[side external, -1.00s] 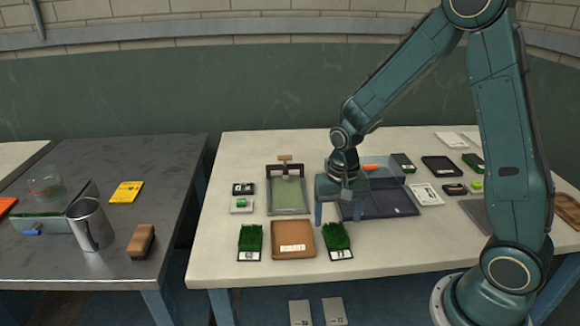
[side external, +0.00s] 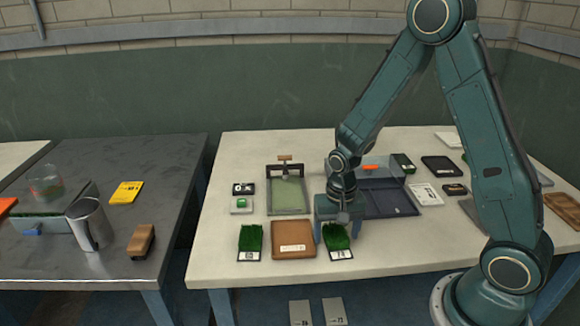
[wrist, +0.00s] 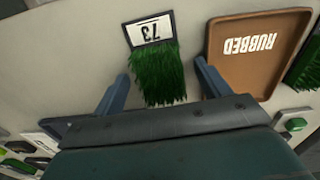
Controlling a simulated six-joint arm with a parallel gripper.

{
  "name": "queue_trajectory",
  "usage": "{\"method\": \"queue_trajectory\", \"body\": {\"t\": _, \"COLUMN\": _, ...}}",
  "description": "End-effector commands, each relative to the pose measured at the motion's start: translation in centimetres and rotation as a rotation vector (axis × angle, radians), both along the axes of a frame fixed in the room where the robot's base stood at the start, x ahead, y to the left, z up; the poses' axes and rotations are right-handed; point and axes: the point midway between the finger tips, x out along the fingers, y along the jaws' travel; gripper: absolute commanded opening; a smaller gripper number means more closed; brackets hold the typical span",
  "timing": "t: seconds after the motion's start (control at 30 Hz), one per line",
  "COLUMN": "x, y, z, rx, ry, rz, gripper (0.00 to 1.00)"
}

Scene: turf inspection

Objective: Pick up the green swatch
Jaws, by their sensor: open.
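A green turf swatch (side external: 336,241) with a white card reading 73 lies on the pale table, right of the brown tray. It also shows in the wrist view (wrist: 163,82), with its grass between my two fingers and its card beyond the fingertips. My gripper (wrist: 162,72) is open and empty, with one finger on each side of the grass. In the side view my gripper (side external: 338,229) is down at this swatch; I cannot tell whether the fingers touch it. A second green swatch (side external: 250,239) lies left of the tray and shows partly in the wrist view (wrist: 307,62).
The brown tray (wrist: 231,77), marked RUBBED, sits close beside one finger. A green-bedded frame (side external: 289,192) and a dark clear-walled tray (side external: 390,203) stand behind. Several small items lie at the right. The table's front edge is close to the swatches.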

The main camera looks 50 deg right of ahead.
Motion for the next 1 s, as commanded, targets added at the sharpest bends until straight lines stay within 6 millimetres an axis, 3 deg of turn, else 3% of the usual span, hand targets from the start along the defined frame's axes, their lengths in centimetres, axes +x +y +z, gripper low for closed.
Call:
{"method": "queue_trajectory", "body": {"t": 0.23, "x": 0.01, "y": -0.01, "z": 0.03, "rx": 0.0, "ry": 0.0, "rz": 0.0, "gripper": 0.73}}
{"method": "queue_trajectory", "body": {"t": 0.47, "x": 0.01, "y": -0.01, "z": 0.03, "rx": 0.0, "ry": 0.0, "rz": 0.0, "gripper": 0.28}}
{"method": "queue_trajectory", "body": {"t": 1.0, "x": 0.09, "y": -0.01, "z": 0.82, "rx": 0.0, "ry": -0.003, "rz": 0.0, "gripper": 0.28}}
